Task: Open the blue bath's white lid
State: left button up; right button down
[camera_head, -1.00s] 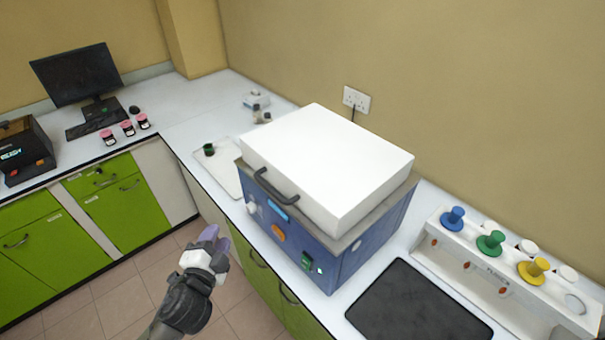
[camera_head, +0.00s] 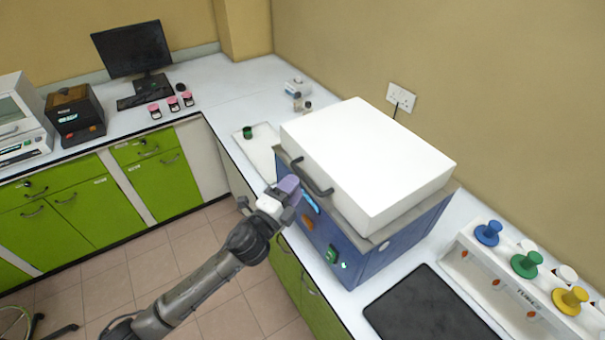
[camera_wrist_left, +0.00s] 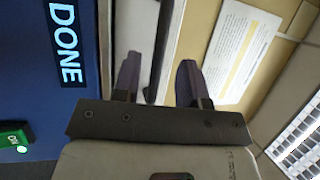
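The blue bath (camera_head: 350,255) stands on the bench with its thick white lid (camera_head: 370,160) down. A dark bar handle (camera_head: 312,180) is on the lid's front side; it also shows in the left wrist view (camera_wrist_left: 161,45). My left gripper (camera_head: 288,188) is at the bath's front, close to the handle. In the left wrist view my left gripper's fingers (camera_wrist_left: 158,80) are apart, with the handle bar between them in the picture. I cannot tell whether they touch it. The bath's display (camera_wrist_left: 66,45) reads "DONE". My right gripper is not in view.
A white tray (camera_head: 257,152) with a green-capped item lies left of the bath. A black mat (camera_head: 430,315) and a white rack (camera_head: 500,290) with coloured knobs are at right. The wall (camera_head: 480,100) is behind the bath.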

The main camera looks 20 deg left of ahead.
aim_at(303, 174)
pick_arm(q)
jog(key=shift+x, duration=2.3)
jog(key=shift+c, duration=0.4)
grip_shut()
